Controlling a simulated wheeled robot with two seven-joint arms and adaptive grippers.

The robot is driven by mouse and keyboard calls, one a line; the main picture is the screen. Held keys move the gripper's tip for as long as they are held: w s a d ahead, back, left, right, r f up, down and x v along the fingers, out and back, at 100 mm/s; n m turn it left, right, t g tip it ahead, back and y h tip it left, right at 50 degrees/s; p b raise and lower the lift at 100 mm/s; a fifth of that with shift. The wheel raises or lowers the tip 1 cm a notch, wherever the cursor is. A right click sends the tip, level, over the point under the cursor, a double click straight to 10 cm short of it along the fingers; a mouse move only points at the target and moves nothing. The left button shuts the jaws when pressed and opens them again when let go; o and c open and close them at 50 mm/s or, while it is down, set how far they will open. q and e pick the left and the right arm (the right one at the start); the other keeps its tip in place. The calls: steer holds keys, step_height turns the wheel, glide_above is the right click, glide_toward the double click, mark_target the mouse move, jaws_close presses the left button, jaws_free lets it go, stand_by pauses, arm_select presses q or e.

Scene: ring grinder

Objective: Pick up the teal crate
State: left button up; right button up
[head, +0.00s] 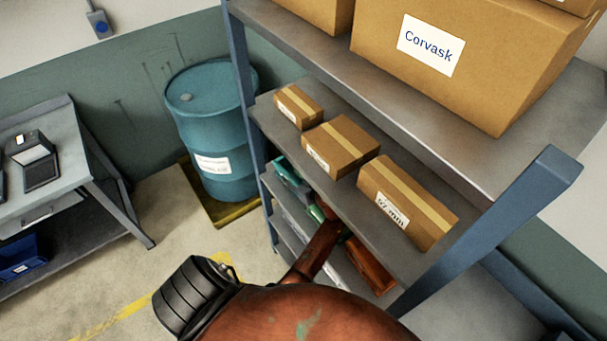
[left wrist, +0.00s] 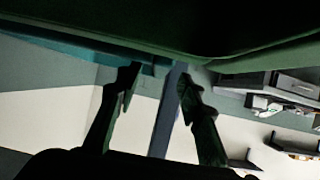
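The teal crate (head: 288,177) sits on the shelf level below the small cardboard boxes, near the left blue post in the head view. The board above hides part of it. My left arm reaches in from the bottom, and my left gripper (head: 318,211) is at the shelf opening, just right of and nearer than the crate, mostly hidden. In the left wrist view the two dark fingers of my left gripper (left wrist: 158,80) stand apart with nothing gripped between them. A teal strip (left wrist: 85,45) runs behind the fingertips; I cannot tell if it is the crate. My right gripper is not in view.
A rust-red crate (head: 370,265) sits on the same level to the right. Several cardboard boxes (head: 340,147) stand on the board above. A blue drum (head: 212,125) stands left of the rack. A workbench (head: 55,150) is at far left, with open floor between.

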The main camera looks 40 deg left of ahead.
mark_target(289, 175)
arm_select(q)
steer(key=x, duration=0.3)
steer(key=shift+a+f, duration=0.2)
steer(key=shift+a, duration=0.15)
steer(key=shift+d+r, duration=0.15)
steer(key=shift+d, duration=0.05)
steer(key=shift+c, duration=1.2)
jaws_close()
